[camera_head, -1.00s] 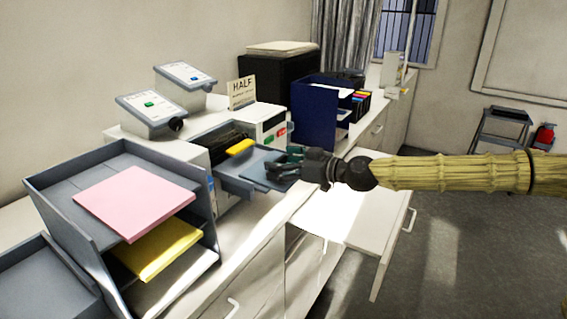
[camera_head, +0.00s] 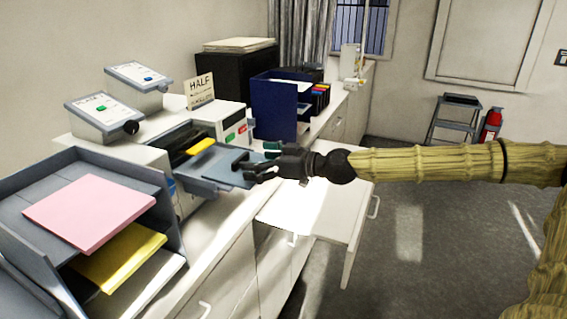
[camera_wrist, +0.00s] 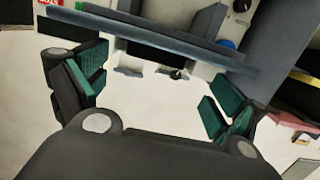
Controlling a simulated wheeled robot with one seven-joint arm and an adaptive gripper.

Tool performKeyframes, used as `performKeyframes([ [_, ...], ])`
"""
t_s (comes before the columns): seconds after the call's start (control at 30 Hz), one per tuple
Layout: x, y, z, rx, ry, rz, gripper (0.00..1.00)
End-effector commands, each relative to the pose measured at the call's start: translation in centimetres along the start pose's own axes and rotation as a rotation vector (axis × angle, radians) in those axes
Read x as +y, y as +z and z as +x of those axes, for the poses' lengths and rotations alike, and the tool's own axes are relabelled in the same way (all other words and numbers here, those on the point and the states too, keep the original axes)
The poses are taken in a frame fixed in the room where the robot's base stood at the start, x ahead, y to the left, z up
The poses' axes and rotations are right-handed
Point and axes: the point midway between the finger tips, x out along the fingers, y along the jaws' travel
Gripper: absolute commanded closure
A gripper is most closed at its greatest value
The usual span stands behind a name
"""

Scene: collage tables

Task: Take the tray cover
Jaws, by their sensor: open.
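A blue-grey flat tray piece (camera_head: 215,172), which I take to be the tray cover, sticks out of the front of a white machine (camera_head: 222,120). A small black handle (camera_head: 240,160) shows near its outer end, and a yellow block (camera_head: 202,146) lies further in. My gripper (camera_head: 262,162) is open and empty at the outer end of the tray. In the wrist view, my gripper's teal-padded fingers (camera_wrist: 158,95) are spread wide. The tray's edge (camera_wrist: 190,52) and a dark bar (camera_wrist: 150,48) lie ahead between and beyond the fingertips. I cannot tell whether they touch.
A paper rack (camera_head: 30,232) with pink and yellow stacks stands at the front left. An open drawer (camera_head: 325,220) juts from the cabinet below my gripper. Free floor (camera_head: 430,240) lies to the right.

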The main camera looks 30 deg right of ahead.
Motion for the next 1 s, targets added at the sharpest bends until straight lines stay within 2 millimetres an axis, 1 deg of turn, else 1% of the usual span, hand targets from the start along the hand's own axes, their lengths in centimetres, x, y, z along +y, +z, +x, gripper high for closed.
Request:
performKeyframes([
  [0.1,-0.1,-0.1,-0.9,0.003,0.0,0.001,0.04],
  [0.5,0.0,-0.1,-3.0,0.002,0.001,0.0,0.04],
  [1.0,0.0,-0.1,-4.9,0.002,0.001,-0.001,0.04],
])
